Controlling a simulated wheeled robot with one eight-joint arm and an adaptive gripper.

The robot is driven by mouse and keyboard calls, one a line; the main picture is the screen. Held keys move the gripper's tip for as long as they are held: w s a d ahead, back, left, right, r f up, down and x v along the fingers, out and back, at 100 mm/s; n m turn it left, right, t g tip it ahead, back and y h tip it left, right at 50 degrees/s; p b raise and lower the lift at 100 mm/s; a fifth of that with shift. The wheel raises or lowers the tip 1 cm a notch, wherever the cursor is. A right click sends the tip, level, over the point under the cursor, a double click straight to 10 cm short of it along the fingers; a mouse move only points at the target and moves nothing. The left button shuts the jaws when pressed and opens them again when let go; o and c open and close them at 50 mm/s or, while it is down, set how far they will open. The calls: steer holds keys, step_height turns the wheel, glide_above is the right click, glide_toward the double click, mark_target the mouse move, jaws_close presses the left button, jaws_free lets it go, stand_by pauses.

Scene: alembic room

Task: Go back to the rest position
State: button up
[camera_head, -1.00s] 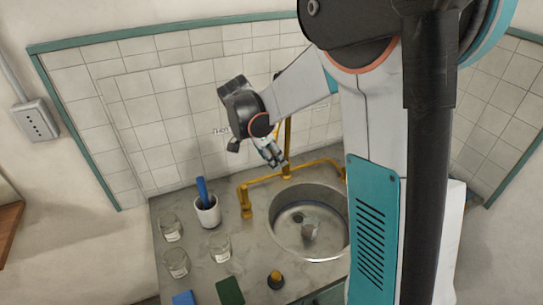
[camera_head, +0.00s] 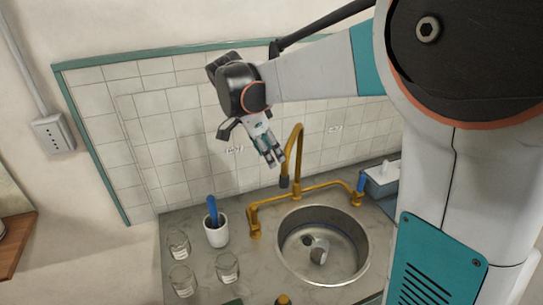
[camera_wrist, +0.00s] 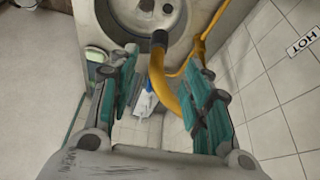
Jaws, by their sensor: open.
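My gripper (camera_head: 273,156) hangs in the air in front of the tiled wall, to the left of the yellow tap's spout. In the wrist view its fingers (camera_wrist: 158,95) are spread wide apart with nothing held between them. The yellow tap (camera_wrist: 172,98) shows behind the gap between the fingers; I cannot tell from that view how near it is. In the head view the tap (camera_head: 299,150) stands at the back of the round steel sink (camera_head: 367,245).
A mug (camera_head: 317,250) lies in the sink. On the counter left of it are a white cup (camera_head: 216,234) with a blue-handled thing and several glasses (camera_head: 228,268). The air left of my gripper is free.

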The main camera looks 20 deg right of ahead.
stand_by(0.4)
steer(key=s+a+f+n+t+y+b, duration=0.2)
steer(key=s+f+n+b, duration=0.4)
steer(key=s, duration=0.4)
steer(key=s+a+f+n+t+y+b, duration=0.2)
steer(key=s+a+f+n+t+b, duration=0.2)
steer(key=s+f+n, duration=0.4)
steer(key=s+n+t+b, duration=0.1)
steer(key=s+n+b, duration=0.1)
steer(key=s+n, duration=0.1)
steer(key=shift+s+n+b, duration=0.15)
steer(key=shift+n+b, duration=0.15)
steer(key=shift+b, duration=0.05)
